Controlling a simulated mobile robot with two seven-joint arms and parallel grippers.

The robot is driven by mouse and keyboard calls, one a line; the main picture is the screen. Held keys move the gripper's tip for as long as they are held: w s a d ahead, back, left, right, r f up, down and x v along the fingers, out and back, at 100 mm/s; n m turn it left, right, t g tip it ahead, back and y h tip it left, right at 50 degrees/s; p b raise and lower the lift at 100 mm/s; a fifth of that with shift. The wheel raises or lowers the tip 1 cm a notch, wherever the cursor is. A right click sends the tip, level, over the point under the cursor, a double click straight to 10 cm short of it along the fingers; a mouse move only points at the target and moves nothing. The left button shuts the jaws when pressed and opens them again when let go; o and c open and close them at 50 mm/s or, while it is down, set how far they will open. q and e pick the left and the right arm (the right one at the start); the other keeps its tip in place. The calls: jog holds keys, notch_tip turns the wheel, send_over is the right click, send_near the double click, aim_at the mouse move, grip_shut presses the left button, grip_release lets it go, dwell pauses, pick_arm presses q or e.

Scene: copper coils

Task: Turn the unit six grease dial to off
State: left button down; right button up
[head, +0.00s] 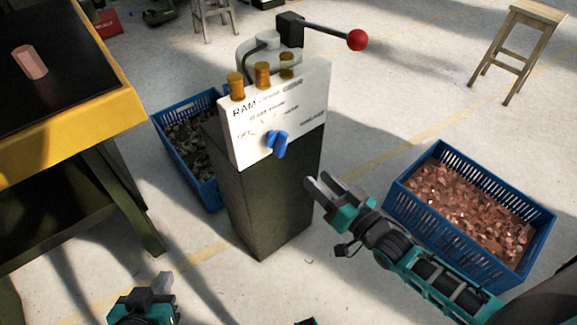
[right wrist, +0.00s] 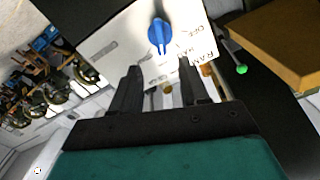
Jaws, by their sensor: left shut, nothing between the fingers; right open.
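The blue dial (head: 277,143) sits on the white panel (head: 310,105) of a dark pedestal, with printed labels around it, one reading OFF on its left. I cannot tell which label it points to. My right gripper (head: 316,186) is open and empty, below and right of the dial and apart from it. In the right wrist view the dial (right wrist: 158,35) shows beyond the two open fingers (right wrist: 159,72). My left gripper (head: 163,281) is shut and empty, low at the bottom left, far from the panel.
A lever with a red ball (head: 357,40) and several amber caps (head: 262,74) top the pedestal (head: 265,205). A yellow-edged table (head: 115,115) is at left; a wooden stool (head: 520,45) stands back right.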

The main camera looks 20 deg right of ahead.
aim_at(285, 148)
jog(key=b+x, duration=0.2)
jog(key=x, duration=1)
jog(key=shift+w+a, duration=0.15)
jog(key=shift+w, duration=0.4)
jog(key=shift+c, duration=0.3)
grip_shut()
